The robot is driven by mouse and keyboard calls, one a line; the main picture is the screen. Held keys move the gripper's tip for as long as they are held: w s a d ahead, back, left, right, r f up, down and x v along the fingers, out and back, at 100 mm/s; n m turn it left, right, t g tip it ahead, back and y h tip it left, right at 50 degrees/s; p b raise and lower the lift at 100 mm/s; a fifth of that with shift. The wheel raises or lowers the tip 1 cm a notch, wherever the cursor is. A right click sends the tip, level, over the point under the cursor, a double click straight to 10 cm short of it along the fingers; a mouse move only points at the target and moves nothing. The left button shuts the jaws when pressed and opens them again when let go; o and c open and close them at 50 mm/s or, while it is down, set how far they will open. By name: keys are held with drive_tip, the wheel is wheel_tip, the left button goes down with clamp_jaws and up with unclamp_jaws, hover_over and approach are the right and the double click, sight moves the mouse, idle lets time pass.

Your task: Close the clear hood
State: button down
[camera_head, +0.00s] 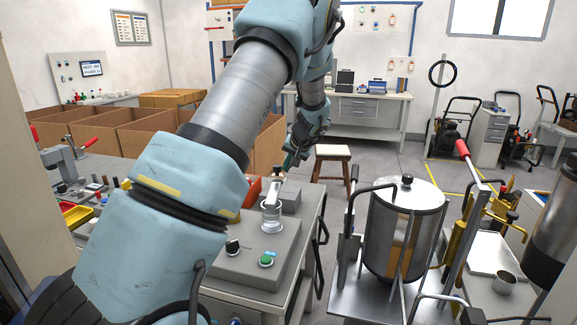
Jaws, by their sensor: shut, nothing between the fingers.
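My gripper (289,161) is seen small and from behind, past my raised arm, above the back of the grey test bench. Its fingers are shut with nothing held. Just below its tip is a small black knob on a grey fixture. The grey test unit (240,258) has a silver clamp-like post (271,212), a black knob (232,247) and a green button (266,261). I cannot make out a clear hood on this unit; my arm hides its left part.
Open cardboard boxes (139,130) stand behind the bench on the left. A wooden stool (332,153) is on the floor beyond. A red-handled lever (463,150) rises beside the cylinder. A gap of floor lies between the bench and the cylinder's stand.

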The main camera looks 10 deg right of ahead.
drive_tip(key=shift+a, duration=0.1)
drive_tip(key=shift+w+a+f+n+g+y+b, duration=0.15)
drive_tip(key=shift+w+a+n+g+y+b, duration=0.15)
drive_tip(key=shift+w+a+n+y+b, duration=0.4)
drive_tip(key=s+a+n+g+y+b, duration=0.2)
drive_tip(key=a+n+g, duration=0.6)
drive_tip(key=a+n, duration=0.5)
drive_tip(key=shift+s+a+n+y, duration=0.2)
drive_tip(key=shift+s+n+y, duration=0.4)
drive_tip(key=shift+n, duration=0.3)
